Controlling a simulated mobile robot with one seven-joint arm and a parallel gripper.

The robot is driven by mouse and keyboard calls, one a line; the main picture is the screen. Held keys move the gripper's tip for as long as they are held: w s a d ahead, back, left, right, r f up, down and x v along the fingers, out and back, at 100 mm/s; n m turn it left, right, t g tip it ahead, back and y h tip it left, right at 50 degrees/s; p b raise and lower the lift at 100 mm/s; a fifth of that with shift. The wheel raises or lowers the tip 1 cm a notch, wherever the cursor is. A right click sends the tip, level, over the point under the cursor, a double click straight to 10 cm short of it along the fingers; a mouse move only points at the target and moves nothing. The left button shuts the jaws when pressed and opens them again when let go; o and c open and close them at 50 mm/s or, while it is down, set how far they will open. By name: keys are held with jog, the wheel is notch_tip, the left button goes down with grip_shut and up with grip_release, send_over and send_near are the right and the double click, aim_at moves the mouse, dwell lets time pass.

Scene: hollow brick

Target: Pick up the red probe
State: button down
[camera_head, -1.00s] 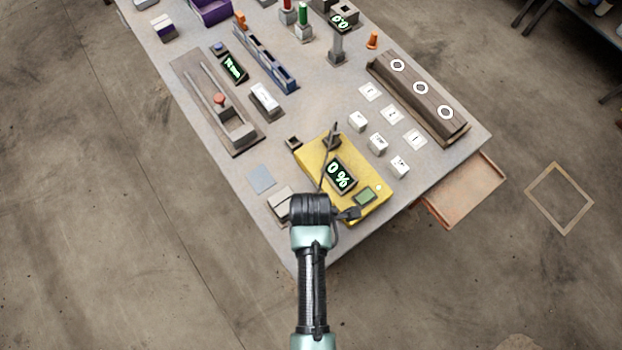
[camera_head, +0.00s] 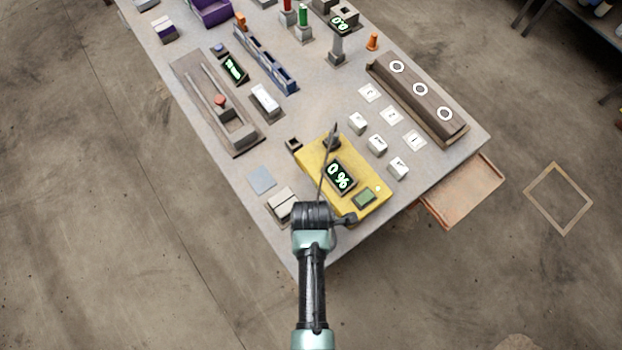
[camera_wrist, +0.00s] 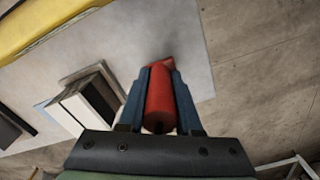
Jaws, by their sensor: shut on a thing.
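The red probe (camera_wrist: 160,98) is a red cylinder between the two fingers of my gripper (camera_wrist: 160,88) in the wrist view. My gripper is shut on it, with a finger along each side. In the head view my gripper (camera_head: 345,218) is at the near corner of the table, beside the yellow box (camera_head: 312,160). The probe itself is hidden by my arm in the head view. A grey cable (camera_head: 322,180) runs from a dark post on the yellow box towards my gripper.
A light block (camera_head: 281,203) is left of my wrist. Several white cubes and a brown beam (camera_head: 420,95) are farther right. An orange tray (camera_head: 465,192) juts from the table's right edge.

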dwell(0.3)
notch_tip(320, 180, up, 10)
jog(key=shift+r+b, duration=0.1)
jog(key=shift+b, duration=0.25)
jog(key=c, duration=1.2)
grip_release()
jog(key=shift+w, duration=0.1)
grip_shut()
